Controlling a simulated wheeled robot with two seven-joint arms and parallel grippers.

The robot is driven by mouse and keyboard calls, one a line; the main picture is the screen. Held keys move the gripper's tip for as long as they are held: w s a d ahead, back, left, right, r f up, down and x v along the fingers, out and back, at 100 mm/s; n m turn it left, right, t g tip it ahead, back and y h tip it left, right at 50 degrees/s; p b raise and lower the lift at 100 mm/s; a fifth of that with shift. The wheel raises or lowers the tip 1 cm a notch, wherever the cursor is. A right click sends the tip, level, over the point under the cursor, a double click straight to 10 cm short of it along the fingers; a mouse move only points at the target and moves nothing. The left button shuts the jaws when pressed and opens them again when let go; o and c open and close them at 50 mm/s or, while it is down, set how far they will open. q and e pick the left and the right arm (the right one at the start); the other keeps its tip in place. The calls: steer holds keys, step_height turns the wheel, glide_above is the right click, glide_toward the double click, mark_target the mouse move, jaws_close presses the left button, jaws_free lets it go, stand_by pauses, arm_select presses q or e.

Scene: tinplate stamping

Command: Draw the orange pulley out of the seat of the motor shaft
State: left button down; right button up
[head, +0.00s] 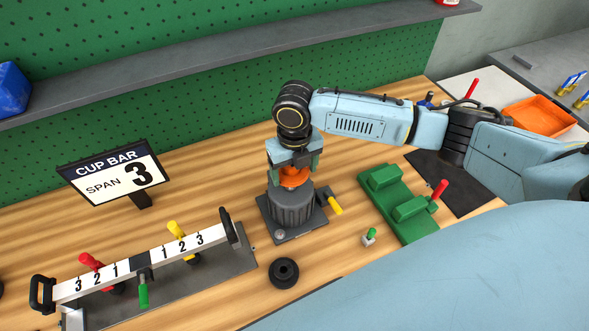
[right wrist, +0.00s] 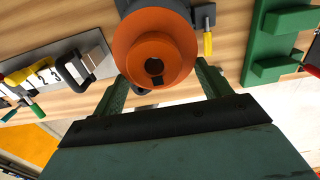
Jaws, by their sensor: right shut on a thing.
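The orange pulley (head: 294,178) is at the top of the dark grey ribbed motor (head: 293,208), which stands upright on a grey base plate. My right gripper (head: 293,163) points down from above, its two fingers shut on opposite sides of the pulley. In the right wrist view the pulley (right wrist: 154,58) shows face-on between the fingers, with a dark keyed bore in its middle. The grey motor (right wrist: 150,5) is partly hidden behind it. I cannot tell whether there is a gap between pulley and motor. My left gripper is not in view.
A yellow-handled clamp (head: 333,206) sits at the motor's right. A black ring (head: 284,273) lies in front. A green fixture (head: 400,203) is right, a cup bar with numbers (head: 150,262) left, and a sign (head: 115,174) behind it. A shelf (head: 200,60) runs along the back.

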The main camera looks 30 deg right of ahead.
steer(key=shift+w+r, duration=0.1)
steer(key=shift+r, duration=0.1)
steer(key=shift+r, duration=1.95)
